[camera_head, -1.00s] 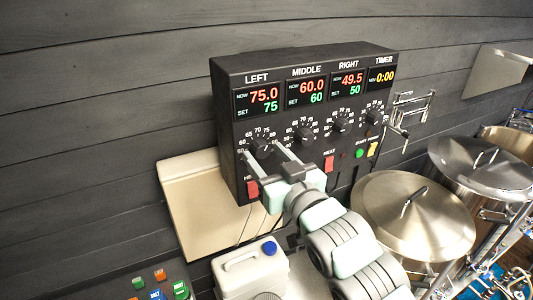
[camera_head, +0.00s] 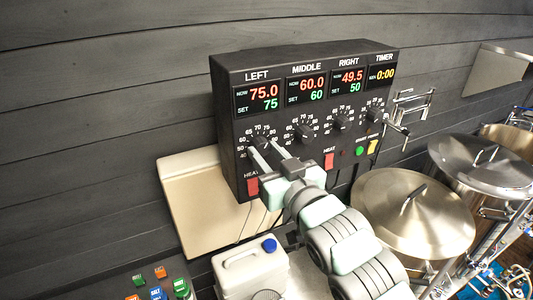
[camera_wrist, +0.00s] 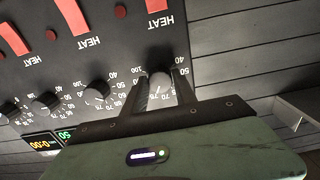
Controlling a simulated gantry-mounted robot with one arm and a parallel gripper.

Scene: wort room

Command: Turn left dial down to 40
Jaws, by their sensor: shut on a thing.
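The left dial (camera_wrist: 158,88) is a round knob on the black control box. It sits between the two fingers of my gripper (camera_wrist: 161,84) in the wrist view, with the fingers shut on its sides. In the head view my gripper (camera_head: 264,153) reaches the lower left of the box front and partly hides the left dial (camera_head: 261,143). Scale numbers show around the dial. The LEFT display (camera_head: 257,96) reads NOW 75.0 in red and SET 75 in green.
The middle dial (camera_head: 304,132), right dial (camera_head: 340,122) and timer dial (camera_head: 374,114) sit to the right. A red HEAT switch (camera_head: 252,186) is just below my gripper. A white jug (camera_head: 247,268) and lidded metal pots (camera_head: 415,215) stand below and to the right.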

